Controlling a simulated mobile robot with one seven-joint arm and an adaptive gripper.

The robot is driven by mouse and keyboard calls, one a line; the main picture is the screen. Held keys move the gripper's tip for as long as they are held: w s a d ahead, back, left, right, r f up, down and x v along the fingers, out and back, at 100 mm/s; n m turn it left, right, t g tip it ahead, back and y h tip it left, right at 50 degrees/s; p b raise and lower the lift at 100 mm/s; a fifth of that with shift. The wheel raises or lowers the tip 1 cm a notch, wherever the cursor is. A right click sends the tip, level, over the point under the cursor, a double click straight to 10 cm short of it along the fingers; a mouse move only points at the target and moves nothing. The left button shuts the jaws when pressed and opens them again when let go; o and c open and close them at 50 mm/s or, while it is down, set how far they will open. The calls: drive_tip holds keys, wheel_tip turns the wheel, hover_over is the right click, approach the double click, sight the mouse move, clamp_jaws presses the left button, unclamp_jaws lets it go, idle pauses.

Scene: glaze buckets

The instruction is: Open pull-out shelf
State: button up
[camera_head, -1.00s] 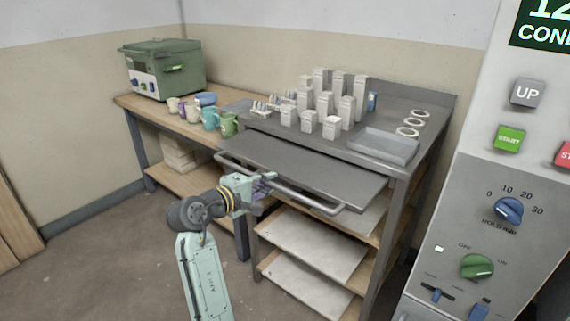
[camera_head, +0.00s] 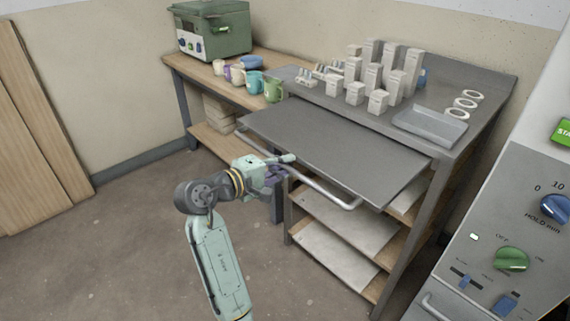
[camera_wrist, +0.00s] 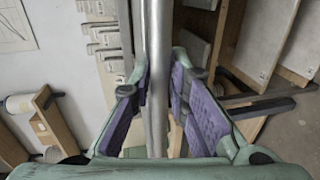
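The pull-out shelf (camera_head: 335,150) is a flat dark grey panel under the top of the metal workbench. It stands well out from the bench front. Its metal bar handle (camera_head: 325,192) runs along the front edge. My gripper (camera_head: 283,168) is at the handle, left of its middle. In the wrist view, the bar (camera_wrist: 157,35) passes between the purple finger pads of my gripper (camera_wrist: 158,85). The pads look closed around the bar, though the exact contact is partly hidden.
Grey blocks (camera_head: 373,75), rings (camera_head: 465,103) and a shallow tray (camera_head: 430,125) are on the bench top (camera_head: 490,75). Mugs (camera_head: 273,90) and a green box (camera_head: 212,28) stand on the wooden table left. A control panel (camera_head: 520,220) is close right. Floor at left is clear.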

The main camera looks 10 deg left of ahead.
drive_tip(key=o, duration=0.3)
drive_tip(key=shift+o, duration=0.2)
drive_tip(key=v, duration=1.2)
drive_tip(key=shift+w+r, duration=0.1)
